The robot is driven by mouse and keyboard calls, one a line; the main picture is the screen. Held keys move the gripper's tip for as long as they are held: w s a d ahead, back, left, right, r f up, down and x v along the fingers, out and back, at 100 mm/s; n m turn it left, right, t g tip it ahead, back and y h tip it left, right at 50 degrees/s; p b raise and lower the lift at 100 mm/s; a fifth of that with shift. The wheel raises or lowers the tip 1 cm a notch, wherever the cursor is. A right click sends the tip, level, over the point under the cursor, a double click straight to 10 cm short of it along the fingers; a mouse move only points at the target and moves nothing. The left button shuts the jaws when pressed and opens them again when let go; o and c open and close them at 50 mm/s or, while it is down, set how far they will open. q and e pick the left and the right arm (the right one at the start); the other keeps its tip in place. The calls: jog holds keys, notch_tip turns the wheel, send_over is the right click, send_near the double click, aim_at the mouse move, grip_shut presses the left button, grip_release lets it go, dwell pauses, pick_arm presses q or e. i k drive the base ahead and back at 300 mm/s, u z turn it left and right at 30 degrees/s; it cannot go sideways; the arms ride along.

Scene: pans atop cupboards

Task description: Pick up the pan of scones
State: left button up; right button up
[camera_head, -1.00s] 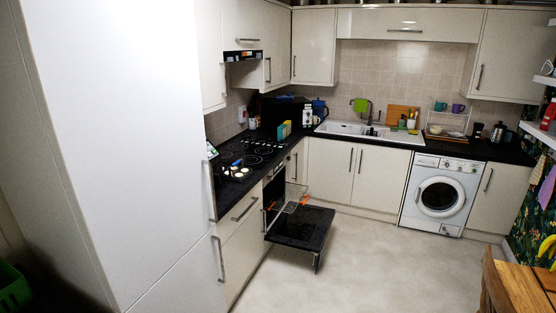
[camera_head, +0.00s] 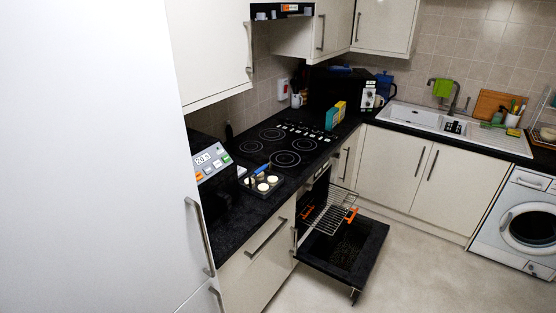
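The pan of scones (camera_head: 276,184) is a small dark tray with several pale round scones in it. It sits on the black countertop, near the front edge, between the hob and a device with a display. A blue-handled thing (camera_head: 259,170) lies at the pan's far left side. Neither of my grippers is in view.
The oven door (camera_head: 342,252) hangs open below the counter, with a wire rack (camera_head: 330,215) pulled out above it. A tall white unit (camera_head: 85,150) blocks the left. The hob (camera_head: 275,146) is behind the pan. The floor (camera_head: 415,270) at right is clear.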

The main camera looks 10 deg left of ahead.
aim_at(261, 182)
jog(key=i, duration=1.65)
jog(key=u, duration=1.4)
